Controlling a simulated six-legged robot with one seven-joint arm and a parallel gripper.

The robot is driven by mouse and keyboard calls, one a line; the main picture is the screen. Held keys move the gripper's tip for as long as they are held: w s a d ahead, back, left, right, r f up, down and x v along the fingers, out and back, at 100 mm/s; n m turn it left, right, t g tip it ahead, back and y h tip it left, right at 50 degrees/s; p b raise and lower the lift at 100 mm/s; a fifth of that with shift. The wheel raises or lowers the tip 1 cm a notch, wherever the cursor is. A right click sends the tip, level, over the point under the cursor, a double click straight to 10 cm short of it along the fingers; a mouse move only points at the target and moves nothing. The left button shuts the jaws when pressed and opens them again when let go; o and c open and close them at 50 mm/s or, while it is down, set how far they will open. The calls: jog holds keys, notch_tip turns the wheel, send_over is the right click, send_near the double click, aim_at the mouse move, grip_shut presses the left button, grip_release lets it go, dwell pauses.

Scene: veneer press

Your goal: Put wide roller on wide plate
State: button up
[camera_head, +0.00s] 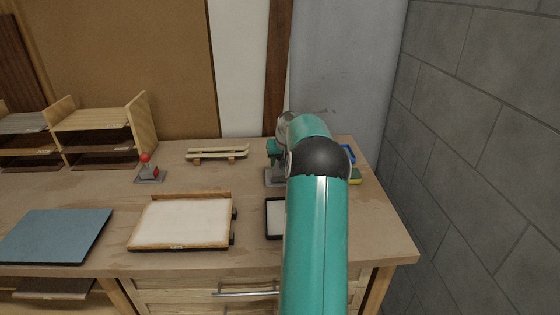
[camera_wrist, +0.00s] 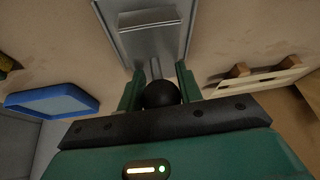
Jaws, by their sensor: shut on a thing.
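My gripper (camera_wrist: 158,82) is shut on a round black knob (camera_wrist: 160,95), which shows between its green fingers in the wrist view. A thin grey shaft joins the knob to a grey metal base with a raised block (camera_wrist: 148,18). In the head view this grey base (camera_head: 271,181) stands on the bench, partly hidden by my arm. I cannot pick out a wide roller for sure. A broad pale panel in a wooden frame (camera_head: 232,203) lies front centre. A smaller dark-framed pale panel (camera_head: 268,232) lies right of it, partly hidden by my arm. I cannot tell which is the wide plate.
A blue tray (camera_wrist: 52,100) and a yellow-green sponge (camera_head: 355,176) lie right. A blue-grey mat (camera_head: 55,236) and wooden shelves (camera_head: 92,118) are left. A block wall (camera_head: 480,130) bounds the right.

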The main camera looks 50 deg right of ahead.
jog(key=o, duration=1.1)
jog(key=shift+s+a+f, duration=0.15)
jog(key=shift+f, duration=0.55)
jog(key=shift+r, duration=0.25)
jog(key=w+d+v, duration=0.1)
jog(key=v, duration=1.2)
jog(key=a+r+n, duration=0.1)
jog(key=a+r, duration=0.2)
jog(key=a, duration=0.8)
jog(key=a+r+n, duration=0.2)
jog(key=a+r, duration=0.1)
jog(key=a, duration=0.9)
jog(key=a+r+n, duration=0.1)
jog(key=a+r, duration=0.2)
jog(key=a, duration=0.8)
jog(key=s+a+f+n+y, duration=0.1)
jog(key=s+a+f, duration=0.1)
jog(key=s+a, duration=0.4)
jog(key=s+a+f+n+y, duration=0.1)
jog(key=s+a+f, duration=0.1)
jog(key=s+a, duration=0.4)
jog(key=s+a+f+n+t, duration=0.1)
jog(key=s+a+f+n, duration=0.1)
jog(key=s+a, duration=0.4)
jog(key=shift+a+f+y, duration=0.2)
jog(key=shift+a, duration=0.7)
jog(key=shift+a+f+y, duration=0.2)
jog(key=shift+a, duration=0.7)
